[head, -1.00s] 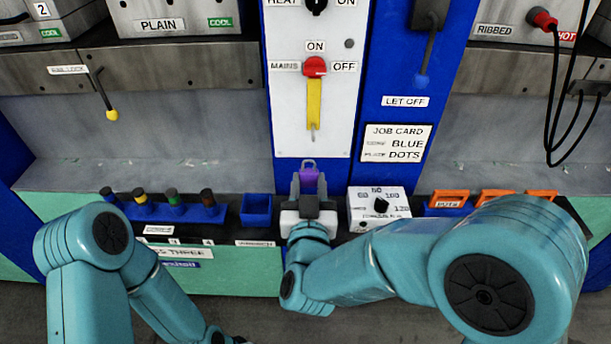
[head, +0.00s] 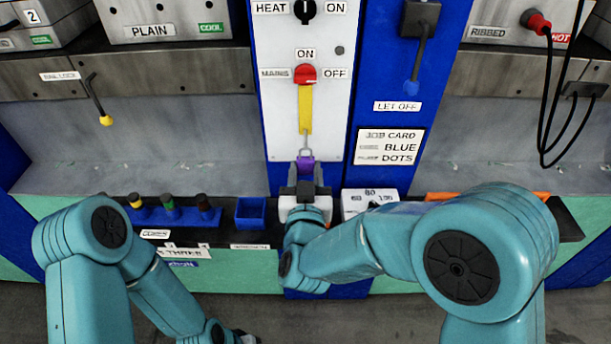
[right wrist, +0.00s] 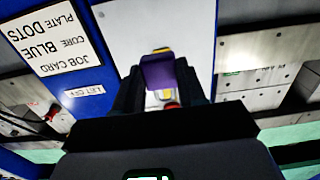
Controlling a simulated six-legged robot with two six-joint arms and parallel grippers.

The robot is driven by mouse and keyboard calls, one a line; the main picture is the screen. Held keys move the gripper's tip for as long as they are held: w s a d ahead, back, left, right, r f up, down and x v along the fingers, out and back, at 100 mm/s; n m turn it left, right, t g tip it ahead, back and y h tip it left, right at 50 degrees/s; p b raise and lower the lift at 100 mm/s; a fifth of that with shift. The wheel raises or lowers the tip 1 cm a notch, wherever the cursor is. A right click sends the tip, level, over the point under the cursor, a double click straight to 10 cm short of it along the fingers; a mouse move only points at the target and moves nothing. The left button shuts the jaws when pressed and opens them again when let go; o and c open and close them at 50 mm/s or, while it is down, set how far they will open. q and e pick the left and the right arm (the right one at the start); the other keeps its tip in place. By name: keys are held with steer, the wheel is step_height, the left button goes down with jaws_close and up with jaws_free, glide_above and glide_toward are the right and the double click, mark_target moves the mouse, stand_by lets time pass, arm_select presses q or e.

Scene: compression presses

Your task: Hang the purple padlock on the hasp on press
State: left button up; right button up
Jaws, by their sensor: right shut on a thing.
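My right gripper (head: 305,180) is shut on the purple padlock (head: 305,166) and holds it upright, shackle up, in front of the white press panel. The padlock also shows between the jaws in the right wrist view (right wrist: 158,72). The yellow hasp (head: 305,108) hangs below the red mains switch (head: 304,74) on the panel. The padlock's shackle shows right at the hasp's lower end; I cannot tell whether it passes through.
A job card (head: 390,147) and a let-off lever (head: 413,88) are right of the panel. A blue bin (head: 251,212) and several coloured cores in a rack stand on the shelf at left. A dial box (head: 369,201) sits right of my gripper, partly behind my right arm.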

steer(key=shift+w, duration=0.8)
steer(key=shift+w+p, duration=0.6)
steer(key=shift+w, duration=0.35)
steer(key=shift+w+f+b, duration=0.15)
steer(key=shift+f+b, duration=0.3)
steer(key=shift+b, duration=0.05)
steer(key=shift+w+f+b, duration=0.2)
steer(key=shift+w+b, duration=0.25)
steer(key=shift+b, duration=0.1)
steer(key=shift+r, duration=0.1)
